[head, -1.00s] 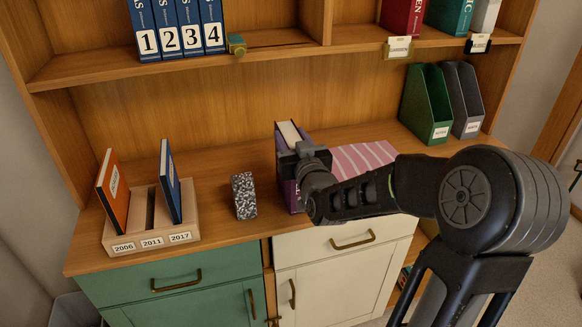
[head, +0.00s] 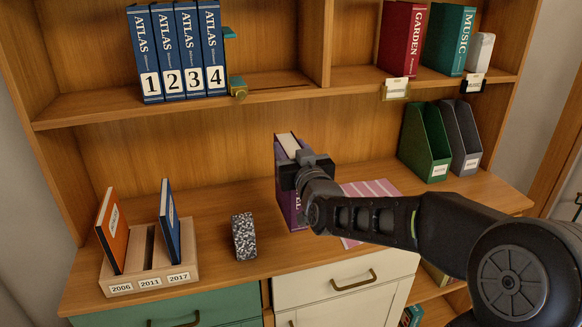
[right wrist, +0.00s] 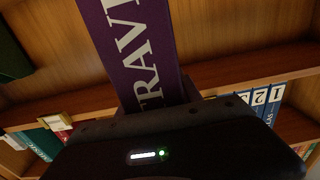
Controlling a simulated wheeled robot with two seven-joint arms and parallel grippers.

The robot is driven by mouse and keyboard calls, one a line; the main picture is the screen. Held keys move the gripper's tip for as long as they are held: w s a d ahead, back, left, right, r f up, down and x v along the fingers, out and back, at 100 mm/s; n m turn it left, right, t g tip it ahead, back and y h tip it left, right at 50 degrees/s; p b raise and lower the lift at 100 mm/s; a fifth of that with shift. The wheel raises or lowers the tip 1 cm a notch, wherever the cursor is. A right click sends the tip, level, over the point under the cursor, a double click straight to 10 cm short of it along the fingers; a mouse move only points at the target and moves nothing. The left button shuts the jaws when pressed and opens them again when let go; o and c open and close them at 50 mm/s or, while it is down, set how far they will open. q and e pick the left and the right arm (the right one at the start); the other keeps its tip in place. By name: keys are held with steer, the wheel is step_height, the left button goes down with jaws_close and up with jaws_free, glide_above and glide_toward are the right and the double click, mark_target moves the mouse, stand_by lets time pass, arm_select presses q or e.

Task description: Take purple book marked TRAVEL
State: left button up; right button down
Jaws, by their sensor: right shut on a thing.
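The purple book (head: 289,203) stands upright on the counter of the cabinet in the head view, its spine partly hidden by my right gripper. In the right wrist view its purple spine (right wrist: 126,40) shows large white letters reading "TRAV", the rest cut off. My right gripper (head: 297,172) is shut on the book at its upper half. Whether the book's base touches the counter is hard to tell. My left gripper is not in view.
A speckled block (head: 244,236) stands just left of the book. A wooden rack (head: 150,284) with an orange and a blue book is further left. A pink striped mat (head: 372,197) lies to the right, with green (head: 425,145) and grey files behind.

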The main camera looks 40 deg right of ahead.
steer(key=shift+r, duration=1.2)
